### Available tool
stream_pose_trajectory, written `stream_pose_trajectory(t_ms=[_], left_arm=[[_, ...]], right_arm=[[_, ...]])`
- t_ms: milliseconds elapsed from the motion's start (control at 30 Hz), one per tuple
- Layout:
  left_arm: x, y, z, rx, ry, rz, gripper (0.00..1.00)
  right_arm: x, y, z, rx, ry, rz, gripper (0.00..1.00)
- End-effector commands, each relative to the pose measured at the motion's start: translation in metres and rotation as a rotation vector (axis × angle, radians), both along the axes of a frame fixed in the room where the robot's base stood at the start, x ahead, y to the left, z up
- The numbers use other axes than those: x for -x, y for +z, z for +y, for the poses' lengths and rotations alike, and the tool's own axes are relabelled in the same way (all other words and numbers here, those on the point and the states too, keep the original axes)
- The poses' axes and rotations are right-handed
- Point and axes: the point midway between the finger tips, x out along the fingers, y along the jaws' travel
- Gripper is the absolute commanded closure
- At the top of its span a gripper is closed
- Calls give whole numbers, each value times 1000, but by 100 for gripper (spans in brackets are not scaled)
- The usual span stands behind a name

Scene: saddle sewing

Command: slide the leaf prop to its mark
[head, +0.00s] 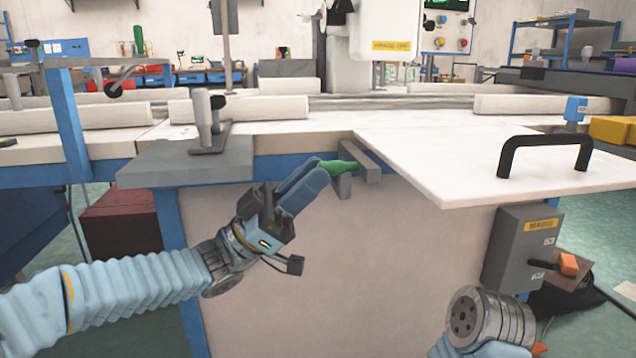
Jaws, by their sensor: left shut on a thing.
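The leaf prop shows as a green grip (340,167) and a grey bar (367,160) under the edge of the white table leaf (470,160). My left gripper (322,172) reaches in from the left and its blue fingers are shut on the green grip. The fingers hide part of the grip. The leaf lies about flat, with a black handle (545,150) on top. I cannot make out the mark. My right arm shows only as a round grey joint at the bottom right; its gripper is out of view.
A grey plate (180,160) with an upright lever (205,120) stands left of my gripper. A grey control box (523,248) hangs on the bench's right side. The pale front panel (330,270) below my gripper is clear. A white machine (385,30) stands behind.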

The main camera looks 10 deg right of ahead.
Motion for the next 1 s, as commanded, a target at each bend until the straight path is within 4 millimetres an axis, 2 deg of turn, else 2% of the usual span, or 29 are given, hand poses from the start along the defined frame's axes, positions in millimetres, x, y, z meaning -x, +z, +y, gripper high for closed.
stream_pose_trajectory(t_ms=[33,67,200,567,667,1000], left_arm=[[-1,0,2,3,1,-2,100],[-1,0,2,2,2,-2,76],[-1,0,2,2,2,-2,55],[-1,-4,4,1,2,-1,54],[-3,-13,14,1,3,-1,54],[-11,-70,72,1,5,2,54]], right_arm=[[0,0,0,0,0,0,57],[0,0,0,0,0,0,57],[0,0,0,0,0,0,57],[0,0,0,0,0,0,57],[0,-1,0,0,0,0,57],[0,-3,0,0,0,0,57]])
